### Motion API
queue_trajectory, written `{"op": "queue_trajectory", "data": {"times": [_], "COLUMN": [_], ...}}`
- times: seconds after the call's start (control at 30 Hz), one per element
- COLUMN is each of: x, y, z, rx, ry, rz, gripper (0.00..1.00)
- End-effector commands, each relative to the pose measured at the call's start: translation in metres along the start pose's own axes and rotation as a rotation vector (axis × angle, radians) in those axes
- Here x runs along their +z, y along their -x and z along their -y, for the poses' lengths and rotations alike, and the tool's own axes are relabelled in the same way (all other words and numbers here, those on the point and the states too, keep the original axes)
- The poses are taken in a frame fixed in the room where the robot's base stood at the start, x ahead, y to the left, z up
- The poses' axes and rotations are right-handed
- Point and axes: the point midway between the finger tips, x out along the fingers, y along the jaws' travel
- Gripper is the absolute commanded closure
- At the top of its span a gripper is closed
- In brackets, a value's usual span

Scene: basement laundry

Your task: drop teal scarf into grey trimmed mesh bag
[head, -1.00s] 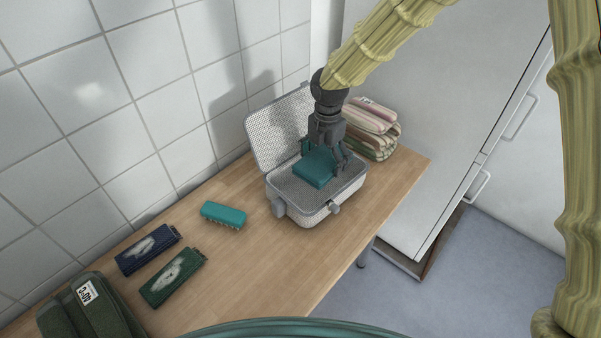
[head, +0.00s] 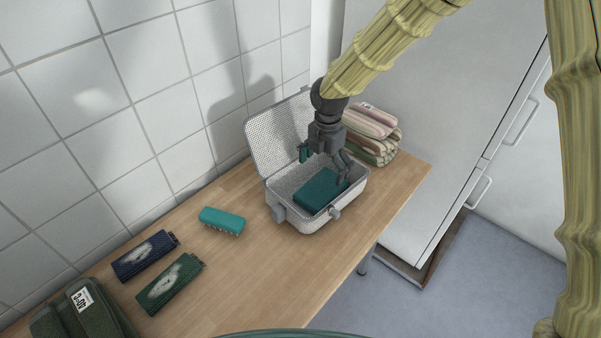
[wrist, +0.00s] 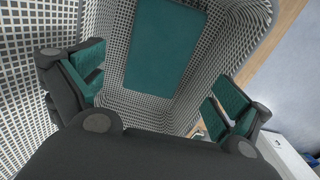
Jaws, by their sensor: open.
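The teal scarf (head: 320,189), a folded dark teal block, lies inside the grey trimmed mesh bag (head: 299,222), a pale box-shaped mesh container with its lid (head: 279,132) standing open at the back. My gripper (head: 325,165) is above the bag's opening with its fingers spread and nothing between them. In the wrist view the scarf (wrist: 165,48) lies beyond the fingertips, apart from them, with mesh walls (wrist: 115,62) around it. The teal finger pads show on both sides.
Folded striped towels (head: 372,132) stand behind the bag. A lighter teal bundle (head: 222,221), a navy bundle (head: 145,254) and a green bundle (head: 172,283) lie to the left on the wooden table (head: 258,272). A dark green item (head: 80,315) with a label is at the lower left.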

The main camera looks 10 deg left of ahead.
Motion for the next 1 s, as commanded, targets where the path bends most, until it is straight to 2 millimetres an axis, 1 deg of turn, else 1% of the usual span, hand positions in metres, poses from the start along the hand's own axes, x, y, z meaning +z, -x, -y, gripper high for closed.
{"op": "queue_trajectory", "data": {"times": [0.17, 0.4, 0.6, 0.8, 1.0], "x": [0.001, 0.001, 0.001, 0.0, 0.0], "y": [0.02, 0.064, 0.096, 0.114, 0.118], "z": [0.0, 0.0, 0.0, 0.0, 0.0], "rx": [0.002, 0.003, 0.002, 0.001, 0.001], "ry": [0.0, 0.0, -0.001, 0.0, 0.0], "rz": [0.001, 0.002, 0.001, 0.001, 0.0], "gripper": [0.0, 0.0, 0.0, 0.0, 0.0]}}
